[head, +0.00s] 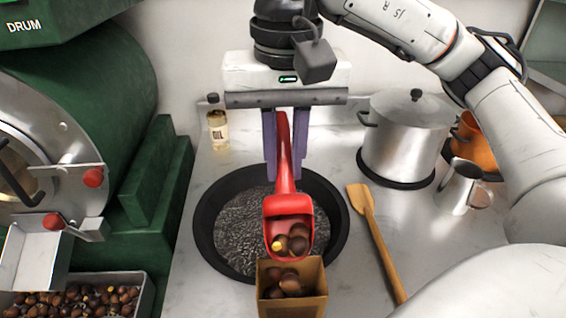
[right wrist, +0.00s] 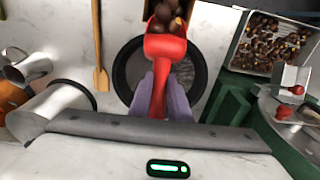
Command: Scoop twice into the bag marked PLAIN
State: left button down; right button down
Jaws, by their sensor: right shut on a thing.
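My right gripper (head: 284,168) is shut on the handle of a red scoop (head: 289,207). The scoop points down and toward the front, with several brown chestnuts and a yellowish piece (head: 278,245) in its bowl. Its lip is just over the back rim of an open brown paper bag (head: 306,309) at the bottom edge of the head view. Several chestnuts (head: 288,284) lie inside the bag. No marking on the bag is visible. The scoop (right wrist: 166,48) and gripper (right wrist: 166,98) also show in the right wrist view. My left gripper is out of view.
A black round pan (head: 207,232) stands behind the bag. A wooden spatula (head: 376,232), steel pot (head: 403,140), metal jug (head: 459,188) and orange pot (head: 479,140) are to the right. An oil bottle (head: 217,129) stands behind. The green drum machine (head: 100,75) and chestnut tray (head: 146,293) are left.

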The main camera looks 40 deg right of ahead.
jog(key=s+a+r+t+h+p, duration=0.1)
jog(key=s+r+t+p, duration=0.1)
jog(key=s+t, duration=0.1)
jog(key=shift+a+r+h, duration=0.3)
jog(key=shift+a+h, duration=0.1)
jog(key=shift+s+a+r+t+h, duration=0.2)
jog(key=shift+s+a+t+h, duration=0.1)
jog(key=shift+s+a+t, duration=0.15)
jog(key=shift+s+t, duration=0.4)
jog(key=shift+t, duration=0.05)
